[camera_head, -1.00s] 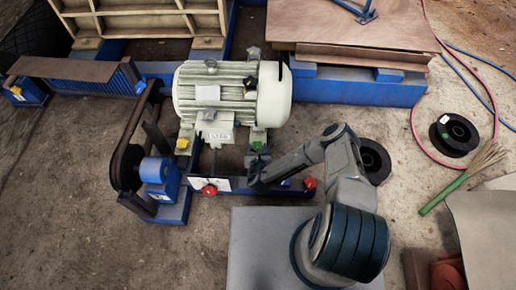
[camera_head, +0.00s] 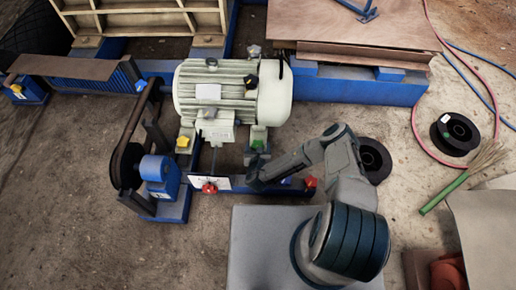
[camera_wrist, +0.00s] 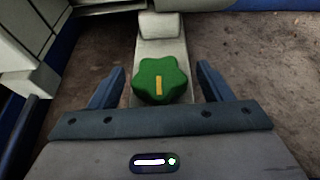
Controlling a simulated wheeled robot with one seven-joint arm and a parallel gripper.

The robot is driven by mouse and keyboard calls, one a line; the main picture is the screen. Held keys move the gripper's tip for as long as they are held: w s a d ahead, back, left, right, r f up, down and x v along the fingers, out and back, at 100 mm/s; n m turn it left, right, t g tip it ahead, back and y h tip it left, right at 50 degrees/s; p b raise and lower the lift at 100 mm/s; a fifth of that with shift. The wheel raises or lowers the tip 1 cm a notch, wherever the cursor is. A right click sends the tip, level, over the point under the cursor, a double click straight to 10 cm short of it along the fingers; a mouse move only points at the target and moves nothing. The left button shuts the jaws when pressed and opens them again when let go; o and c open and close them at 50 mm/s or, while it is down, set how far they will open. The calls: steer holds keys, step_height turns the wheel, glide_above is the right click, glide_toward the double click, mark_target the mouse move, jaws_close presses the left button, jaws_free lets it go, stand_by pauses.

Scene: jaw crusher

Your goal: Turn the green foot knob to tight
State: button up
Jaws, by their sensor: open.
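The green foot knob (camera_wrist: 161,80) has a lobed rim and a yellow-orange mark, which points along the picture's vertical in the wrist view. It sits on a pale motor foot (camera_wrist: 158,48). My gripper (camera_wrist: 161,85) is open, with one blue-grey finger on each side of the knob and a visible gap to both. In the head view the knob (camera_head: 257,144) is at the right foot of the cream motor (camera_head: 230,92), and my gripper (camera_head: 254,172) is just in front of it. Whether the fingers are at the knob's height is unclear.
A yellow knob (camera_head: 182,142) is on the motor's left foot. Red knobs (camera_head: 209,188) and (camera_head: 310,182) are on the blue rail in front. The belt and pulley (camera_head: 127,165) stand at left. Black spools (camera_head: 454,134) and a broom lie on the floor at right.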

steer(key=p+v, duration=0.1)
steer(key=v, duration=1.3)
steer(key=shift+w, duration=0.1)
